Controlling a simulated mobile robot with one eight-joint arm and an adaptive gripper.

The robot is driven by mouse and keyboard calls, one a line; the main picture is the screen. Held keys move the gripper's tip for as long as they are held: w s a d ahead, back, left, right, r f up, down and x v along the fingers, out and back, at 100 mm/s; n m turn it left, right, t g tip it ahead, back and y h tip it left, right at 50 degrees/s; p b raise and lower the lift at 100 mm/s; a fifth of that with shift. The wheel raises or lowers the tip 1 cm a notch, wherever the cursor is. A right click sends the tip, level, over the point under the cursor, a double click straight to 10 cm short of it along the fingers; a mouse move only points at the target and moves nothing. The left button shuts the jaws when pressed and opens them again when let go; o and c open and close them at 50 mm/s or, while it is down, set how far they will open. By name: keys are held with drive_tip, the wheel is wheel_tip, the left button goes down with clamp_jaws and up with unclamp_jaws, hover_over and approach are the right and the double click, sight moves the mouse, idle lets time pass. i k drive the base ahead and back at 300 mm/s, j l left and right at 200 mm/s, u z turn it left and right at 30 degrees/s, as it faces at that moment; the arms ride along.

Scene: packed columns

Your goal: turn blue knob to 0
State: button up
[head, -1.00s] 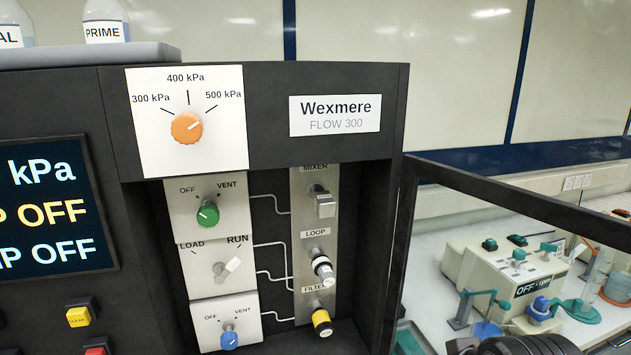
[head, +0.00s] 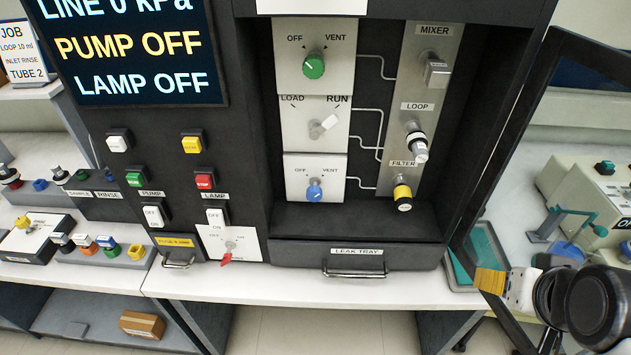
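A blue knob (head: 315,192) sits on the lowest white plate in the recessed bay. The plate reads OFF at upper left and VENT at upper right, and I see no 0 there. The knob's pointer is too small to read surely. A second blue part (head: 626,250) is cut off at the right edge, by the cream device; I cannot tell its setting. The end of my arm with my gripper (head: 491,281) is at the lower right, by the open door frame, well apart from the lower-plate knob. A tan part shows at its tip, and its finger opening is unclear.
A green knob (head: 314,66) and a white LOAD/RUN lever (head: 324,125) are above the blue knob. The metal strip with the yellow-banded filter (head: 402,197) is to its right. The dark open door frame (head: 515,130) stands between the bay and the cream device (head: 560,180).

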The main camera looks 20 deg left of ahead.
sight(314, 192)
drive_tip(key=j+u, duration=0.1)
drive_tip(key=u, duration=0.25)
drive_tip(key=j+u, duration=0.1)
drive_tip(key=u, duration=0.25)
drive_tip(key=j+u, duration=0.1)
drive_tip(key=u, duration=0.25)
